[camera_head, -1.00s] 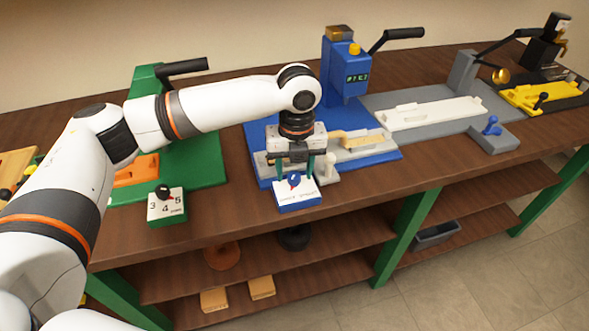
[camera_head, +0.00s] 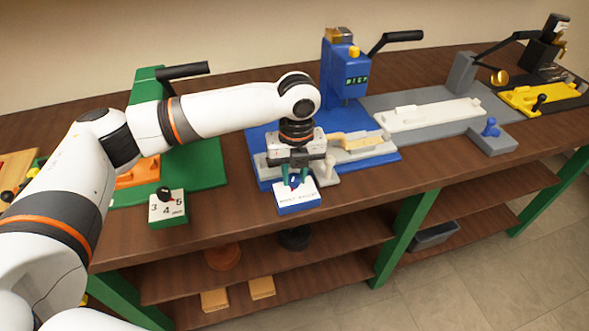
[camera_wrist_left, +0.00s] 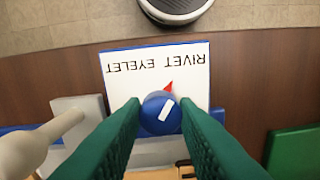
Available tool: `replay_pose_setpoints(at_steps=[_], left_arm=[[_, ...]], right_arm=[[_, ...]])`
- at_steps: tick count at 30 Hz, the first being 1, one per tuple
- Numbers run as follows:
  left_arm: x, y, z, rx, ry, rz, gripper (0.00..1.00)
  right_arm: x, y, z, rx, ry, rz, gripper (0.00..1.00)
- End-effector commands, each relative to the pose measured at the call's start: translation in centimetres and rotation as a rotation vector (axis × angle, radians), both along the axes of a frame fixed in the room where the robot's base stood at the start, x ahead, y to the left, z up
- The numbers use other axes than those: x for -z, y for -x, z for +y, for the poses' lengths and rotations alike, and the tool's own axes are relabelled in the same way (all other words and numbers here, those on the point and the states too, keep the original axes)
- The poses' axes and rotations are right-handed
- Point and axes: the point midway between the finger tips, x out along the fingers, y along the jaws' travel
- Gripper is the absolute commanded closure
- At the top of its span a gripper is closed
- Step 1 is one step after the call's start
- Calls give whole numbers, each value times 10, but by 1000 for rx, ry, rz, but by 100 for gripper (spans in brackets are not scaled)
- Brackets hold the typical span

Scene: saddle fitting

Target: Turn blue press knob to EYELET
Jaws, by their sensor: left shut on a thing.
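The blue press knob (camera_wrist_left: 161,113) sits on a white label plate (camera_wrist_left: 192,74) with a blue edge, at the front of the blue press. The words RIVET and EYELET show upside down in the left wrist view. A red pointer (camera_wrist_left: 168,87) by the knob tilts toward the RIVET side. My left gripper (camera_head: 294,182) is shut on the knob, its green fingers on either side of it. The plate also shows in the head view (camera_head: 297,198), with the knob partly hidden by the fingers. My right gripper is not in view.
The blue press (camera_head: 345,75) with a small green display stands behind. A numbered dial box (camera_head: 167,208) is left of the plate. A pale rounded post (camera_wrist_left: 30,150) stands close beside the fingers. A grey base with a white fixture (camera_head: 430,113) lies to the right.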

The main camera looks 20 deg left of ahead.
Motion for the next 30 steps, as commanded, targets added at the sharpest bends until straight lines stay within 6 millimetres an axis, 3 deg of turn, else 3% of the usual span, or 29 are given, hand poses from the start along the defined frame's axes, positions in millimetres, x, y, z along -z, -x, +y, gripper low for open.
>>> replay_pose_setpoints(at_steps=[15, 30], left_arm=[[-9, 1, 0, -401, -2, 5, 96], [-6, 0, 1, -867, -3, 4, 96]], right_arm=[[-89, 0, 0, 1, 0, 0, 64], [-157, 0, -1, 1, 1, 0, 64]])
